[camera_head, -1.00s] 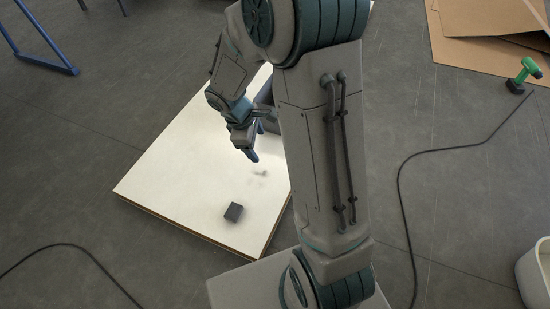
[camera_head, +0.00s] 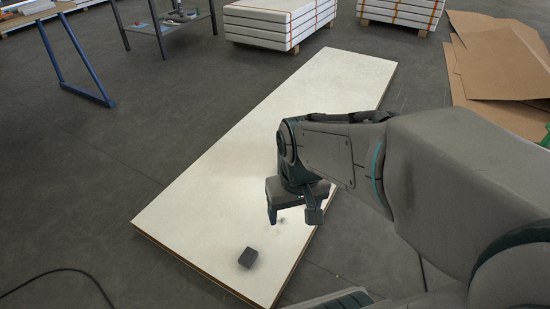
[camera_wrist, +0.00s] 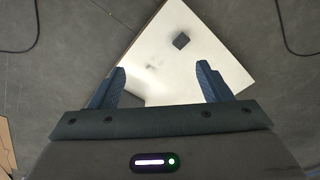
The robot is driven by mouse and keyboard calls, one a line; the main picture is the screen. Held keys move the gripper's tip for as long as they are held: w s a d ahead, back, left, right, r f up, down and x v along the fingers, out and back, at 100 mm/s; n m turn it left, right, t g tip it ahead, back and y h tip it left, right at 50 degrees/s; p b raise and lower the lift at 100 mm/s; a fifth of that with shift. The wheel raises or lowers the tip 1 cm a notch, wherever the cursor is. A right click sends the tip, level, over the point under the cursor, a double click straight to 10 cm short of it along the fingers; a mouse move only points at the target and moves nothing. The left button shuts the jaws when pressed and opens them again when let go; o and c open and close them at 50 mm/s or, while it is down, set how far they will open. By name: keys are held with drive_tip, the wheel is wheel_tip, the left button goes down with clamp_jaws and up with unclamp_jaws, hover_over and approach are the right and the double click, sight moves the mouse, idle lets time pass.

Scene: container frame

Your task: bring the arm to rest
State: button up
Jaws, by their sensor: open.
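My gripper (camera_head: 292,217) hangs over the right side of a long white panel in the head view, with nothing between its fingers. In the wrist view my gripper (camera_wrist: 160,84) shows two blue fingers spread wide apart. My arm reaches in from the right and is bent, and it hides part of the floor and of the panel's right edge. How high the fingers are above the panel is hard to tell.
The white panel (camera_head: 225,165) lies low on the grey floor. A small dark block (camera_head: 248,257) sits near its front end, also in the wrist view (camera_wrist: 181,41). Cardboard sheets (camera_head: 500,60), panel stacks (camera_head: 280,20) and a blue frame (camera_head: 75,60) stand around. Floor at left is mostly clear.

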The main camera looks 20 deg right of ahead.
wheel_tip(320, 180, up, 35)
drive_tip(key=s+t+p, duration=0.1)
drive_tip(key=p, duration=3)
drive_tip(key=shift+s+d+t, duration=0.2)
drive_tip(key=shift+s+t, duration=0.2)
